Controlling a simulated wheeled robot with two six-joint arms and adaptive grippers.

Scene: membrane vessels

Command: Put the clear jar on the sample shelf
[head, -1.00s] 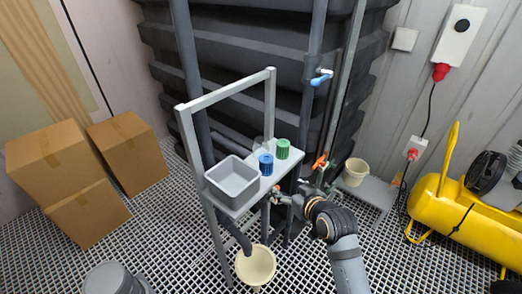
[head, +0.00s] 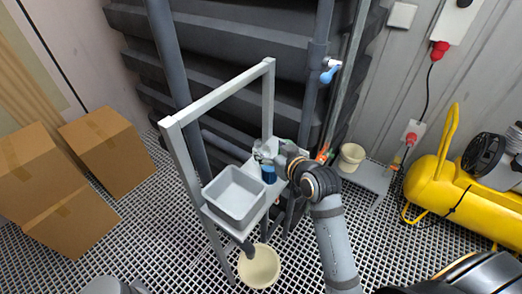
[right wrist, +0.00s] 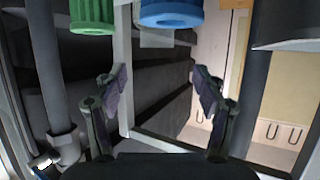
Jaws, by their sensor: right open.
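My right gripper (head: 268,152) is open above the far end of the grey shelf (head: 272,203) on the metal stand. In the right wrist view its two fingers (right wrist: 160,82) are spread with nothing visibly held between them. A blue-capped vessel (head: 268,173) stands on the shelf just in front of the gripper; its blue cap (right wrist: 171,12) is at the top of the right wrist view. A green-capped vessel (right wrist: 92,14) is left of it there, mostly hidden by the gripper in the head view. I cannot clearly make out the clear jar. My left gripper is not in view.
A grey bin (head: 235,195) fills the near end of the shelf. The stand's upright frame (head: 222,92) rises beside it. A cream bucket (head: 259,266) is below, cardboard boxes (head: 108,152) at left, a yellow compressor (head: 452,197) at right.

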